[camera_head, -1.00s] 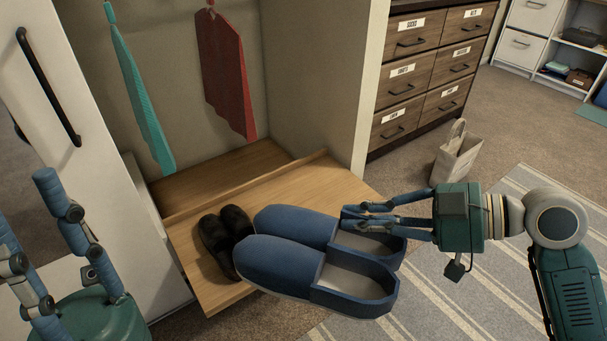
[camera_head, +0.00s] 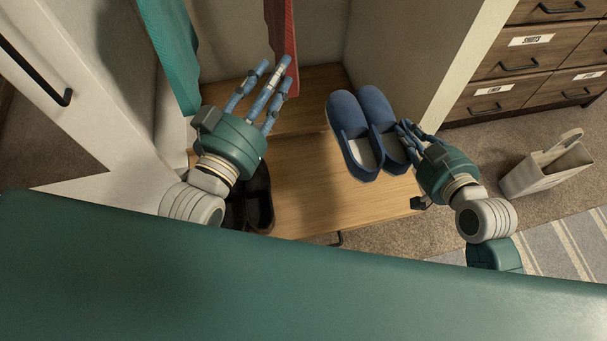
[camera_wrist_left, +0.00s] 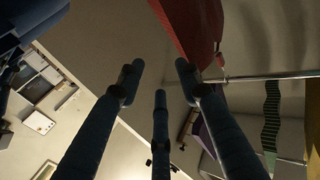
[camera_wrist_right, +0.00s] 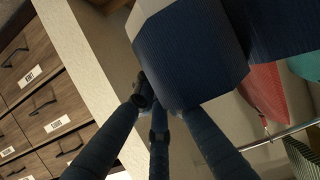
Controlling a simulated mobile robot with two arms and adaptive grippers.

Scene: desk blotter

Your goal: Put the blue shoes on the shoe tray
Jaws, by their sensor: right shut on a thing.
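The blue shoes (camera_head: 364,125) are a side-by-side pair, toes pointing to the back of the wardrobe. They appear over the right part of the wooden pull-out shoe tray (camera_head: 318,195); whether they touch it is hard to tell. My right gripper (camera_head: 404,132) is shut on the right-hand blue shoe at its outer side. In the right wrist view, the blue shoe (camera_wrist_right: 190,50) fills the top, against the fingers. My left gripper (camera_head: 268,82) is open and empty above the tray's left side. Its spread fingers show in the left wrist view (camera_wrist_left: 158,85).
Black shoes (camera_head: 255,203) lie on the tray's left, partly hidden by my left arm. Teal (camera_head: 172,55) and red (camera_head: 281,45) garments hang behind my left gripper. A white door is at left, a wardrobe side wall (camera_head: 425,60) at right. Bare tray shows between the pairs.

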